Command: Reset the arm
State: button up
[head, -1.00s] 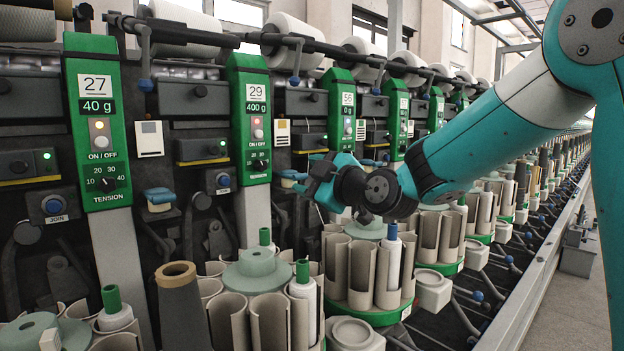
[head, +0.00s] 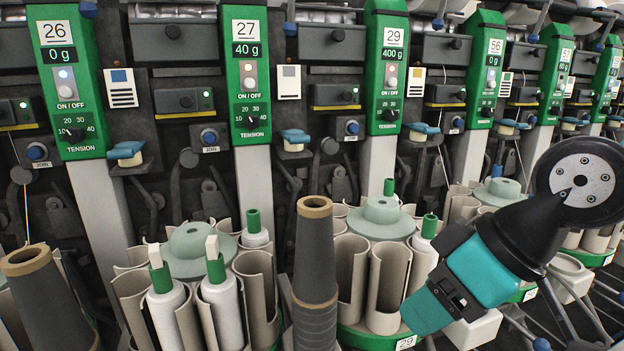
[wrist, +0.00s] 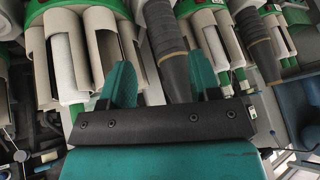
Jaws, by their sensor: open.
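My gripper (head: 428,305) is at the lower right of the head view, a teal block on a black wrist, angled down to the left in front of the bobbin holders by unit 29. In the wrist view my gripper (wrist: 163,78) shows two teal fingers spread apart, with nothing held between them. A dark cone (wrist: 162,35) appears in the gap behind the fingers. The fingertips are hard to make out in the head view.
A tall dark cone (head: 316,250) stands left of my gripper, and another dark cone (head: 40,300) is at the lower left. Round magazines of beige tubes (head: 352,270) hold white bobbins (head: 220,305). Green panels such as unit 27 (head: 246,80) line the machine behind.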

jog(key=s+d+f+m+g+h, duration=0.2)
jog(key=s+g, duration=0.1)
jog(key=s, duration=0.5)
notch_tip(320, 180, up, 22)
jog(key=p, duration=2.2)
jog(key=shift+w+a, duration=0.15)
jog(key=shift+w, duration=0.05)
jog(key=shift+c, duration=0.2)
